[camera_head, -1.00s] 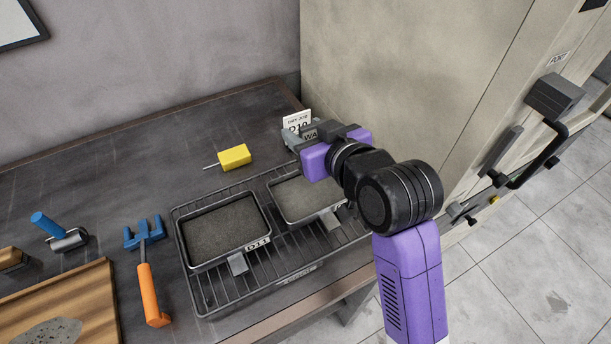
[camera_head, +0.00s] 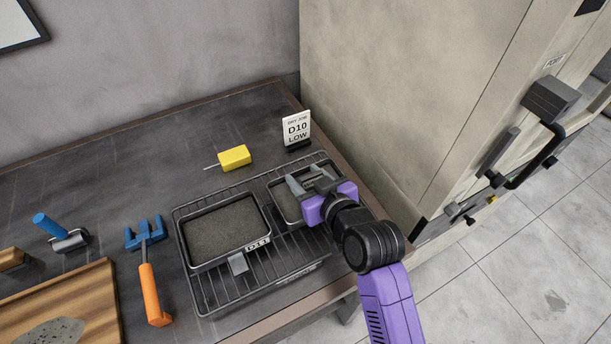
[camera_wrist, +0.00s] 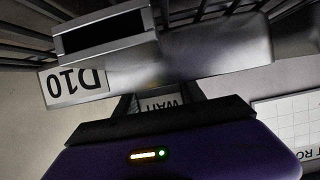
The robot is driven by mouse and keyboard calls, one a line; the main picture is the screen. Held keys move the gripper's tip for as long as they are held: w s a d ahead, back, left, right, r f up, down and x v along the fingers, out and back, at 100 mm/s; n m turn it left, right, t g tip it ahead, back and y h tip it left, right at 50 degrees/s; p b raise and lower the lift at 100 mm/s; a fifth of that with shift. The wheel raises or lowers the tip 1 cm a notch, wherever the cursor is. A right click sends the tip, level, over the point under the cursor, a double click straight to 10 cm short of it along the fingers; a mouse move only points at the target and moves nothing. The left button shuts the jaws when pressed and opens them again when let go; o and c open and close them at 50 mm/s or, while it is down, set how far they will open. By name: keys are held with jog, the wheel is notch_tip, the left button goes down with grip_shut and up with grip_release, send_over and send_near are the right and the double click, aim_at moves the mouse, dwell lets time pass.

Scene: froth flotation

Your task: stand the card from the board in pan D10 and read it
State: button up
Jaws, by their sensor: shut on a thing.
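My gripper (camera_head: 308,181) is over the right-hand pan, D10 (camera_head: 283,208), in the head view. It is shut on a small card (camera_wrist: 160,104), seen between the fingers in the wrist view with upside-down lettering that looks like "WAIT". Most of the card is hidden by the pan edge and fingers. The pan's wall and D10 label (camera_wrist: 75,83) lie just beyond the fingers in the wrist view. I cannot tell whether the card touches the pan. My gripper and arm cover part of the pan in the head view.
A standing sign (camera_head: 296,128) reads D10 LOW behind the rack (camera_head: 205,298). Another pan (camera_head: 187,245) sits left on the rack. A tall cabinet (camera_head: 390,90) stands right.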

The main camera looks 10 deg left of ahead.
jog(key=shift+f, duration=0.15)
jog(key=o, duration=1.4)
jog(key=shift+r, duration=0.25)
jog(key=b+v, duration=0.1)
jog(key=v, duration=1.1)
jog(key=shift+f, duration=0.1)
